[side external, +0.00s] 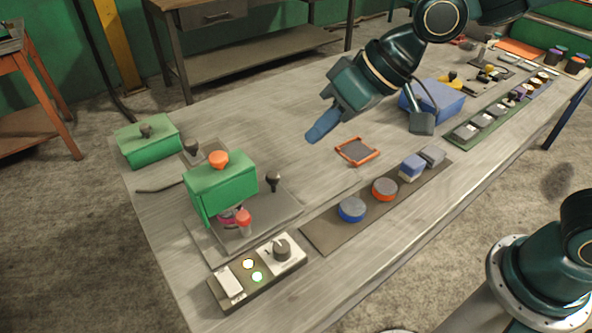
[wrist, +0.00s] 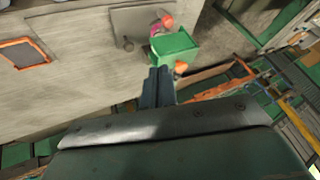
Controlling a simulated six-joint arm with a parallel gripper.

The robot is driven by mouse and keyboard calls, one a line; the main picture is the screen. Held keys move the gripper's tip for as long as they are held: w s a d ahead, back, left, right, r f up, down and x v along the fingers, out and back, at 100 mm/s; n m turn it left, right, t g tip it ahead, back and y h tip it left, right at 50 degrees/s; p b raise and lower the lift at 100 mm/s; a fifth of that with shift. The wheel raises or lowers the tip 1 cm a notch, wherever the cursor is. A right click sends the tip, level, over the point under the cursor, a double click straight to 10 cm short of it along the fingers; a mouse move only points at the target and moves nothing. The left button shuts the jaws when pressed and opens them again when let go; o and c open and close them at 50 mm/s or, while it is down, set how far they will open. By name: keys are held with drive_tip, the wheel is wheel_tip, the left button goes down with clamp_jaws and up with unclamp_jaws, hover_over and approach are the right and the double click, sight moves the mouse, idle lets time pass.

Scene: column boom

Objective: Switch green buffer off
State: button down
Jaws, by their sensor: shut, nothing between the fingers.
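A green box-shaped unit (side external: 222,188) with an orange knob (side external: 218,158) on top stands on a grey plate at the table's left; I take it as the green buffer. A red-topped piece (side external: 243,221) sits at its front. My gripper (side external: 322,127) is shut and empty, above the table, right of the unit. The wrist view shows its fingers (wrist: 158,82) below the green unit (wrist: 174,48).
A second green box (side external: 147,142) with a dark knob is at the far left corner. An orange-rimmed tray (side external: 357,151) lies below and right of my gripper. A dark strip (side external: 330,227) carries blue, red and grey pieces. A blue box (side external: 437,101) stands farther right.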

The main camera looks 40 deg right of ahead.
drive_tip(key=w+a+f+g+y, duration=0.15)
drive_tip(key=a+f, duration=0.35)
drive_tip(key=a, duration=0.5)
drive_tip(key=y, duration=0.2)
hover_over(235, 279)
drive_tip(key=w, duration=0.1)
wheel_tip(235, 279, down, 5)
drive_tip(key=shift+r+n+g+h, duration=0.2)
drive_tip(key=shift+n+g+h, duration=0.1)
drive_tip(key=shift+g, duration=0.15)
drive_tip(key=shift+f, duration=0.1)
drive_tip(key=shift+s+f, duration=0.2)
drive_tip(key=shift+f, duration=1.2)
drive_tip(key=shift+s+f, duration=0.2)
drive_tip(key=shift+f, duration=1.25)
drive_tip(key=shift+s+f, duration=0.2)
drive_tip(key=shift+f, duration=1.2)
drive_tip(key=shift+s+f, duration=0.1)
drive_tip(key=shift+f, duration=0.6)
drive_tip(key=shift+r, duration=0.6)
drive_tip(key=shift+w+r, duration=0.2)
